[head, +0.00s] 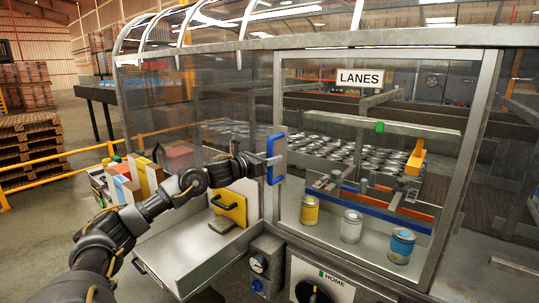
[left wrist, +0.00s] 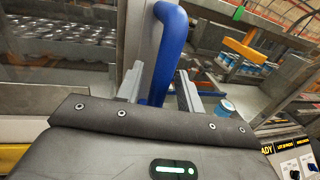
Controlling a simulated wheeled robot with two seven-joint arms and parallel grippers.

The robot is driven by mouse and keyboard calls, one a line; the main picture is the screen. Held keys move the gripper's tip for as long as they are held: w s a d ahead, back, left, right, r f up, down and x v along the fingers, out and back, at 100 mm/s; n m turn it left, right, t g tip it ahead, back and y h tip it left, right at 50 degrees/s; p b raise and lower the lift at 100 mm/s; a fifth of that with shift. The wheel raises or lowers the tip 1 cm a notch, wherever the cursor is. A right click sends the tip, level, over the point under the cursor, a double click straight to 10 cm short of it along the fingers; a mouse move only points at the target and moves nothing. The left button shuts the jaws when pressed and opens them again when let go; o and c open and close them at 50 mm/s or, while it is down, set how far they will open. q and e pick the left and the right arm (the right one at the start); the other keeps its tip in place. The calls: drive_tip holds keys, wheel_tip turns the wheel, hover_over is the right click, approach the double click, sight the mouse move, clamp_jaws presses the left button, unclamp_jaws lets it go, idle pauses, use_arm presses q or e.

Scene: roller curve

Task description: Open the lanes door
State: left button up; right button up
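The lanes door (head: 470,150) is a clear panel in a grey metal frame with a "LANES" label (head: 360,78), and it looks closed in the head view. Its blue upright handle (head: 276,158) is on the door's left edge; it also shows large in the left wrist view (left wrist: 170,40). My left gripper (head: 268,160) is at the handle. In the left wrist view its two grey fingers (left wrist: 159,88) stand apart, one on each side of the blue bar, with a small gap showing. My right gripper is in neither view.
Behind the door stand a yellow can (head: 309,211), a white can (head: 351,226) and a blue can (head: 402,246). A pull-out tray (head: 190,250) and a yellow panel with a black handle (head: 229,207) are below my left arm.

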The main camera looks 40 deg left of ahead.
use_arm(q)
clamp_jaws()
idle(0.3)
